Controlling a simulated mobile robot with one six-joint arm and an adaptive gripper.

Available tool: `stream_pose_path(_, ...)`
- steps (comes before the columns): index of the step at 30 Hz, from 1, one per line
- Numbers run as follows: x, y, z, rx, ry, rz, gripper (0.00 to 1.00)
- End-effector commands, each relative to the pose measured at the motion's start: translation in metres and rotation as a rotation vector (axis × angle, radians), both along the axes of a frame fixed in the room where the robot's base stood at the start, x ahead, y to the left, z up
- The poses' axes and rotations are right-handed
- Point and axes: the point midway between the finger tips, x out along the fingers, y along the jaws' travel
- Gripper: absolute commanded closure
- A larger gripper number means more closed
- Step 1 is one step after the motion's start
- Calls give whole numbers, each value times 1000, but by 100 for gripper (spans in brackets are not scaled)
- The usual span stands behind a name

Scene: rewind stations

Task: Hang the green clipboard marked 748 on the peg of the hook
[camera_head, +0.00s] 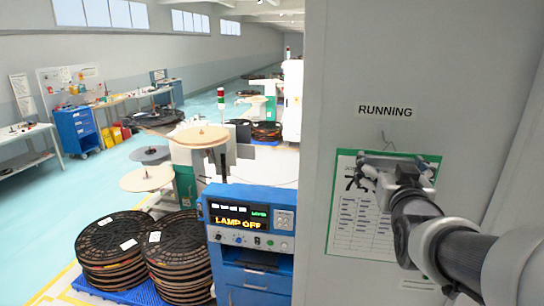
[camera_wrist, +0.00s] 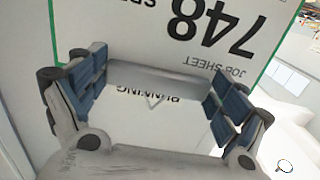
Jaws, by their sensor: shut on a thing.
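The green clipboard (camera_head: 358,222) hangs upright in my gripper (camera_head: 397,170), close to the grey panel under the RUNNING sign. Its white job sheet reads 748 upside down in the wrist view (camera_wrist: 213,25). My gripper is shut on the clipboard's top clip (camera_wrist: 155,82), with a finger at each side in the wrist view. A thin wire hook (camera_head: 388,140) shows on the panel just above the clipboard's top edge. The hook also shows in the wrist view (camera_wrist: 153,100), just beyond the clip. I cannot tell whether the peg touches the clipboard or enters its clip.
The RUNNING sign (camera_head: 385,111) is on the panel (camera_head: 430,60) above the hook. A blue control cabinet (camera_head: 250,225) showing LAMP OFF stands left of the panel. Stacks of dark reels (camera_head: 112,245) stand farther left. Open floor lies beyond them.

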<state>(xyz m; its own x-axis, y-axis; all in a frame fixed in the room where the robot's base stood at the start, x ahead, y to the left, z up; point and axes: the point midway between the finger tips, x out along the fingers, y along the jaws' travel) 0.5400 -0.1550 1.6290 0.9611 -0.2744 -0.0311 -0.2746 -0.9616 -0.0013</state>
Motion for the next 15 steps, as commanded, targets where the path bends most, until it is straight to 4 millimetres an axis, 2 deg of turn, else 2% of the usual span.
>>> stream_pose_path(15,30,-9,0,0,-2,0,55)
